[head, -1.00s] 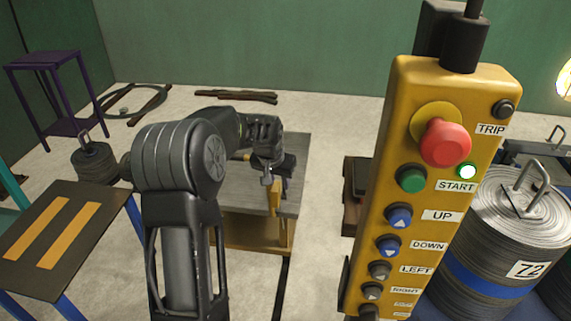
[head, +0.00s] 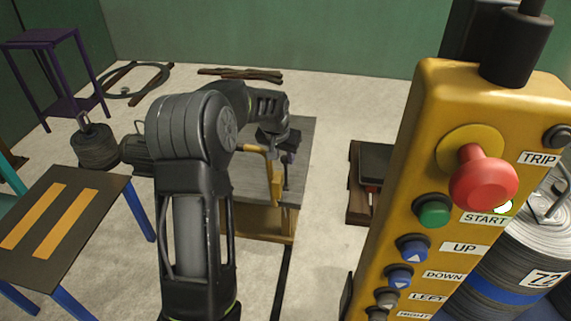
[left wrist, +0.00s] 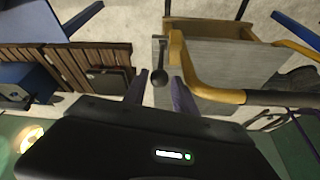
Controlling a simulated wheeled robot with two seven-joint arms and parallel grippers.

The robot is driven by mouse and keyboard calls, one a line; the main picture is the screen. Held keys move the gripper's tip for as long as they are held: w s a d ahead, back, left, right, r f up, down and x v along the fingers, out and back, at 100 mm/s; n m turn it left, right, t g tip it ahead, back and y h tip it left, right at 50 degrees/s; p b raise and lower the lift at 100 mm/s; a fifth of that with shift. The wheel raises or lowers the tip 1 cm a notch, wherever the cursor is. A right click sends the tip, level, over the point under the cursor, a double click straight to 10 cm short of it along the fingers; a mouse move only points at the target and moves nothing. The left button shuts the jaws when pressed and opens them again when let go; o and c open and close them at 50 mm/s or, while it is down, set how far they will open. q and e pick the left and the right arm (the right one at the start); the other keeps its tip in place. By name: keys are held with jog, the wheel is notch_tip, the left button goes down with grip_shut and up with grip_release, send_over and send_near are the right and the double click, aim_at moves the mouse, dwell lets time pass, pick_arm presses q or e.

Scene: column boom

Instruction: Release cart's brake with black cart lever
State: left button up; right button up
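The cart (head: 300,150) has a grey top and a yellow handle (head: 276,178); it stands on the floor ahead. In the left wrist view, the black cart lever (left wrist: 158,77), a thin rod with a round knob, sticks out beside the cart's grey top (left wrist: 225,62). My left gripper (left wrist: 160,84) is open, with one finger on each side of the knob and visible gaps. In the head view, my left gripper (head: 280,145) is over the cart's right part, and my arm hides much of the cart. My right gripper is not in view.
A yellow pendant (head: 440,200) with buttons fills the right foreground. Behind it is a weight marked 72 (head: 530,245). A table with orange stripes (head: 60,220) stands at left, with a dark weight (head: 95,146) behind it. Floor between cart and dark pallet (head: 358,195) is clear.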

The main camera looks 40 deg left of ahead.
aim_at(285, 164)
pick_arm(q)
jog(key=x, duration=0.6)
jog(key=shift+c, duration=0.3)
grip_shut()
dwell(1.0)
